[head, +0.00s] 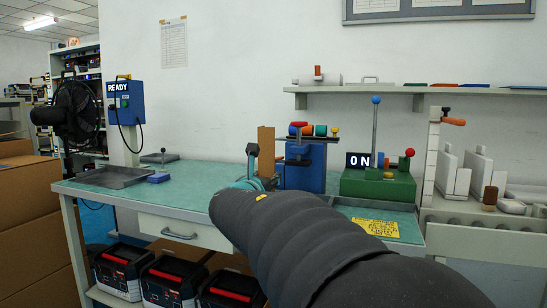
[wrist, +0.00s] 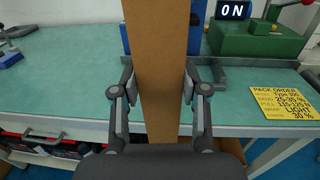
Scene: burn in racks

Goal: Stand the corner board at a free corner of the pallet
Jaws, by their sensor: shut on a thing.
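The corner board is a tall, flat brown strip (head: 266,148) standing upright above the teal bench in the head view. In the wrist view the corner board (wrist: 162,60) fills the middle and runs out of the top of the picture. My gripper (wrist: 159,88) is shut on it, with one finger at each side edge. In the head view my gripper (head: 257,180) is partly hidden behind my dark arm. The board's lower end is hidden in both views. No pallet shows in either view.
The teal bench (head: 200,187) carries a blue fixture (head: 302,178), a green box with levers (head: 378,187) and a grey tray (head: 112,177). A yellow pack order card (wrist: 284,103) lies at its right. Brown cartons (head: 38,235) stand at the left. Black cases with red handles (head: 170,278) sit below.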

